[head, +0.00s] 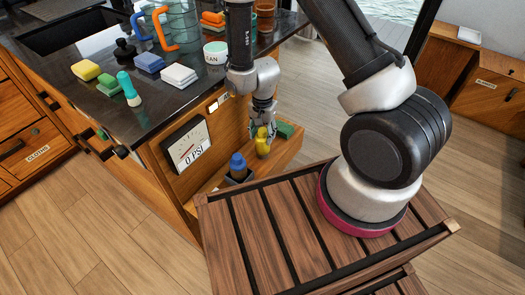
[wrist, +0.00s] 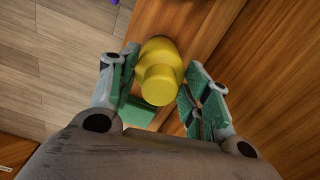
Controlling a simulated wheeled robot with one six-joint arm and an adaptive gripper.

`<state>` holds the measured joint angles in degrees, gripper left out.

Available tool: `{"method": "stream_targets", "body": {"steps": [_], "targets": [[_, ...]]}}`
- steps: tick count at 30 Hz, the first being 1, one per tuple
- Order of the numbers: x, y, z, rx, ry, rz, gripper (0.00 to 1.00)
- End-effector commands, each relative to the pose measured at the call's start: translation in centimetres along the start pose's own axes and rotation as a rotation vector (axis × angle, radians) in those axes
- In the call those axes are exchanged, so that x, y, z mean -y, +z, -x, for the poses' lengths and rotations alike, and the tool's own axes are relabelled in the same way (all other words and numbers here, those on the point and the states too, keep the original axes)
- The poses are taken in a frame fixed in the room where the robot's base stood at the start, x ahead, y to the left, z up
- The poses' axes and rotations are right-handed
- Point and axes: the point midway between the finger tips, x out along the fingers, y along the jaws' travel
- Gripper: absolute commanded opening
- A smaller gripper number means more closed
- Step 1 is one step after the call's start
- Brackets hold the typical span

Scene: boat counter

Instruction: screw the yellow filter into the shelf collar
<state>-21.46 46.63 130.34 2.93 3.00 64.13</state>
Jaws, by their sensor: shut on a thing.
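The yellow filter (head: 262,147) is over the low wooden shelf beside the counter, held in my gripper (head: 262,134). In the wrist view the yellow filter (wrist: 160,78) lies between the two green-padded fingers of my gripper (wrist: 160,65), its narrower round knob toward the camera. My gripper is shut on it. I cannot make out the shelf collar; the filter and fingers may hide it. I cannot tell whether the filter touches anything below.
A blue filter (head: 238,164) stands in a dark holder on the shelf. A green block (head: 285,130) lies behind my gripper. Sponges, a brush and mugs crowd the counter (head: 150,112). A slatted wooden surface (head: 232,215) is in front.

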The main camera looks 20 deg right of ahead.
Motion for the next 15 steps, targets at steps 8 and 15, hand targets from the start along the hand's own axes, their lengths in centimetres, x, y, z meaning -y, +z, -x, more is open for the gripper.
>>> {"method": "stream_targets", "body": {"steps": [8, 15], "targets": [[0.03, 0.0, -0.01, 0.0, -0.001, -0.076, 0.32], [0.03, -0.01, -0.02, 0.0, -0.001, -0.148, 0.32]]}}
